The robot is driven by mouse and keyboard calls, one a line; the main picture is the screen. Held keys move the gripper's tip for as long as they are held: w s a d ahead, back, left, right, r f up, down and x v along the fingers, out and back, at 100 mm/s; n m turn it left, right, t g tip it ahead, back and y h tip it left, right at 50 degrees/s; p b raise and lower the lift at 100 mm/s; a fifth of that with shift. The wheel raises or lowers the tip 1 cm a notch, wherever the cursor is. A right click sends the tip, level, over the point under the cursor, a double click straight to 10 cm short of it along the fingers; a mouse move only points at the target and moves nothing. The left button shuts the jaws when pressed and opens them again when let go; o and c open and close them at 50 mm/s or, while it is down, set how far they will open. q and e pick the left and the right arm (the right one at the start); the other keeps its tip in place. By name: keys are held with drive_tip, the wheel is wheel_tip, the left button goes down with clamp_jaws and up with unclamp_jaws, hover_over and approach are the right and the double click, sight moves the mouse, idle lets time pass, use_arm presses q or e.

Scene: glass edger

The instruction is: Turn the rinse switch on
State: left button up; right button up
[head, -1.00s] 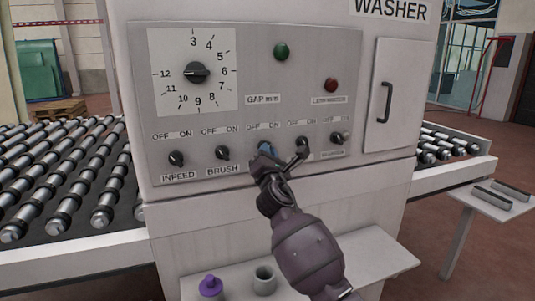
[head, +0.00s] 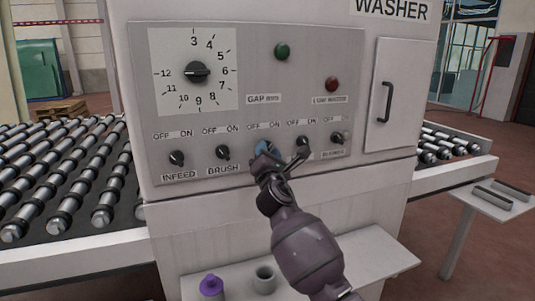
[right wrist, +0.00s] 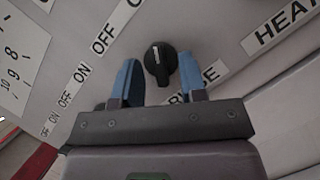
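The rinse switch is a black round knob (right wrist: 160,63) with a white mark that points up in the right wrist view. The partly covered rinse label (right wrist: 202,80) is beside it. My right gripper (right wrist: 156,80) is open, with one blue finger on each side of the knob. In the head view my right gripper (head: 268,152) is in front of the middle of the switch row and hides the rinse knob. My left gripper is not in view.
The infeed knob (head: 176,158) and brush knob (head: 222,153) are left of my gripper. Another knob (head: 303,142) is close on its right. A shelf (head: 335,262) below holds a purple-capped bottle (head: 211,286) and a grey cup (head: 264,280).

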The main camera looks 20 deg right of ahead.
drive_tip(key=p+v, duration=0.1)
drive_tip(key=v, duration=0.9)
drive_tip(key=shift+s, duration=0.4)
drive_tip(key=shift+f, duration=0.1)
drive_tip(key=s+f+m+g+y, duration=0.25)
drive_tip(key=s+f+m, duration=0.35)
drive_tip(key=f+m, duration=0.35)
drive_tip(key=s+f+m+g+y, duration=0.2)
drive_tip(key=s+f+m+y, duration=0.1)
drive_tip(key=s+f+m, duration=0.55)
drive_tip(key=s+d+f+m+g, duration=0.2)
drive_tip(key=s+d+f+m, duration=0.1)
drive_tip(key=s+f, duration=0.6)
drive_tip(key=s+d+f+m+g+h, duration=0.1)
drive_tip(key=s+d+f+m+g, duration=0.2)
drive_tip(key=s+f, duration=0.6)
drive_tip(key=s, duration=0.5)
drive_tip(key=shift+s+d+f+m+g, duration=0.2)
drive_tip(key=shift+s+m+g, duration=0.05)
drive_tip(key=shift+m+g, duration=0.15)
